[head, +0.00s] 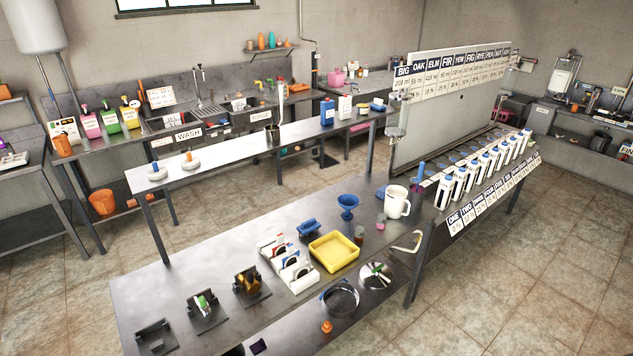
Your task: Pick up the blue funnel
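The blue funnel (348,202) stands on the grey metal bench (190,262) in the middle of the head view. It looks upright, wide mouth up on a narrower lower part. A white jug (396,202) stands close to its right, and a small blue item (308,228) lies to its left. A yellow tray (334,250) is in front of it. Neither of my grippers shows in the head view, so nothing is seen holding the funnel.
A white rack (289,266) and several small dark stands, one here (206,312), occupy the bench front. A row of white bottles (470,178) fills the right-hand bench. Tiled floor (215,215) lies behind the bench.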

